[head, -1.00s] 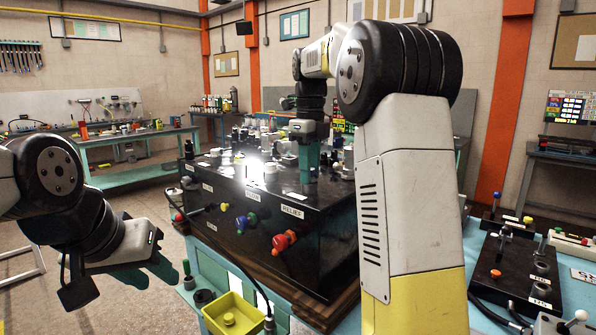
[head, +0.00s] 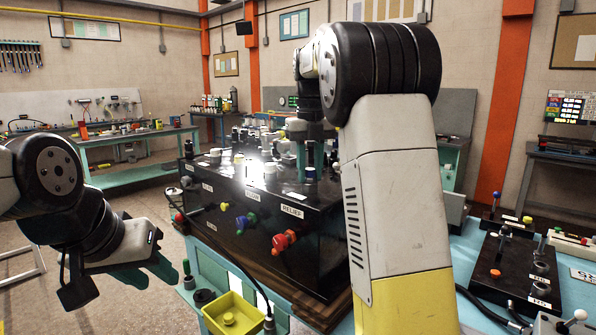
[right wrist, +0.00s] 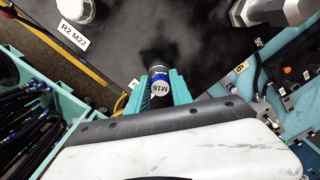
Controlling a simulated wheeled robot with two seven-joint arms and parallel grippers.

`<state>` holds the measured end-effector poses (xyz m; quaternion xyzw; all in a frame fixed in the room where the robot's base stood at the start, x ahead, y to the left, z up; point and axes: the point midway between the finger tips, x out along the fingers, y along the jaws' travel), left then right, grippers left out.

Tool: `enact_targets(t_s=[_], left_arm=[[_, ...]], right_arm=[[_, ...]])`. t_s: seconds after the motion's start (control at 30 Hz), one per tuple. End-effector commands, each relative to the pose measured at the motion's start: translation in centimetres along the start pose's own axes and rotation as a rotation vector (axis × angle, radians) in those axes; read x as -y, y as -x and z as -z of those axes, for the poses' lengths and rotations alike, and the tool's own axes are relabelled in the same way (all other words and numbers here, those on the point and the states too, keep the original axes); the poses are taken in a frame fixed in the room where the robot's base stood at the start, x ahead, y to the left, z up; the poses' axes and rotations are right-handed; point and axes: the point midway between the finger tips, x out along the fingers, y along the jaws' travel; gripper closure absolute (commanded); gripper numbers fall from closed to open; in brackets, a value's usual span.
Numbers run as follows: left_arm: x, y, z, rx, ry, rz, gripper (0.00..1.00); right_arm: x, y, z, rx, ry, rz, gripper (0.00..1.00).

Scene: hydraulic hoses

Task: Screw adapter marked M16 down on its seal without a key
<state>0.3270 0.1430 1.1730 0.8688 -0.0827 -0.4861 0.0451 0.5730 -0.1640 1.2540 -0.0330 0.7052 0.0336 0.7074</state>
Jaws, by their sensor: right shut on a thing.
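The adapter marked M16 (right wrist: 160,87) shows in the right wrist view, with its white marked end facing the camera and a blue band around its body. My right gripper (right wrist: 159,92) is shut on it, one teal finger on each side. In the head view my right gripper (head: 313,160) points down at the top of the black block (head: 260,205). The adapter's lower end and its seal are hidden, so I cannot tell whether it touches the seal. My left gripper (head: 155,272) hangs at the lower left, clear of the block; its finger gap is unclear.
In the right wrist view, metal fittings lie near the upper edge, one by a label R2 M22 (right wrist: 74,37). Coloured knobs (head: 284,240) stick out of the block's front. A yellow tray (head: 230,315) stands below. A black control box (head: 515,270) sits on the right bench.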

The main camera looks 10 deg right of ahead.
Motion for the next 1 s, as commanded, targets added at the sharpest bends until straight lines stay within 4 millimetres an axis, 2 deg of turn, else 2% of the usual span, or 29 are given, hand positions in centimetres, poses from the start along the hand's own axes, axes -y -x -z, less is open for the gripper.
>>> enact_targets(t_s=[0.03, 0.4, 0.7, 0.73, 0.83, 1.0], left_arm=[[0.0, 0.0, 0.0, 0.0, 0.0, 0.0, 0.64], [0.0, 0.0, 0.0, 0.0, 0.0, 0.0, 0.64], [0.0, 0.0, 0.0, 0.0, 0.0, 0.0, 0.64], [0.0, 0.0, 0.0, 0.0, 0.0, 0.0, 0.64], [0.0, 0.0, 0.0, 0.0, 0.0, 0.0, 0.64], [0.0, 0.0, 0.0, 0.0, 0.0, 0.0, 0.64]], right_arm=[[-0.38, -0.68, 0.07, -0.017, -0.016, 0.002, 1.0], [-0.22, -0.59, 0.12, -0.014, -0.146, 0.002, 1.0], [-0.21, -0.54, 0.13, -0.013, -0.154, 0.001, 1.0], [-0.21, -0.54, 0.13, -0.013, -0.154, 0.001, 0.68], [-0.24, -0.54, 0.13, -0.013, -0.153, 0.001, 0.48], [-0.42, -0.57, 0.1, -0.013, -0.15, -0.001, 0.48]])
